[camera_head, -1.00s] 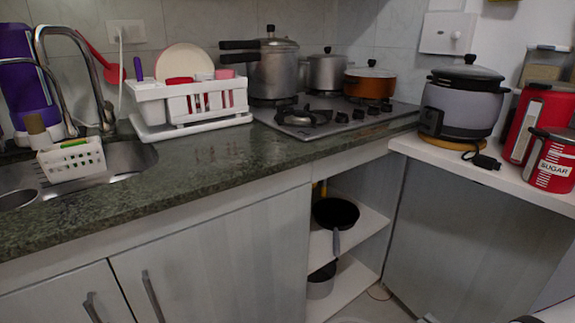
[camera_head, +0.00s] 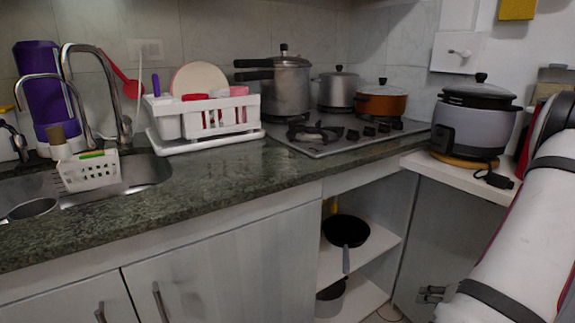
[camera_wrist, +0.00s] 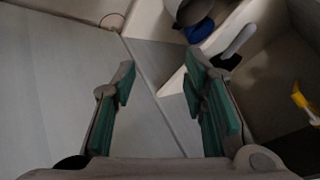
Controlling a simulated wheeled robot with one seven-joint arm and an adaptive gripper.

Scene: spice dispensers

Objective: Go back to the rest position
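My gripper (camera_wrist: 161,84) is open in the wrist view, with its green-padded fingers well apart and nothing between them. The gripper is below counter height. No spice dispenser can be made out in either view.
The open shelves (camera_head: 385,243) hold a black pan (camera_head: 346,231) and a pot (camera_head: 330,298). A rice cooker (camera_head: 470,125) stands on the white side counter (camera_head: 415,162). The stove (camera_head: 340,140) bears several pots. In the wrist view a yellow handle (camera_wrist: 304,100) shows at right.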

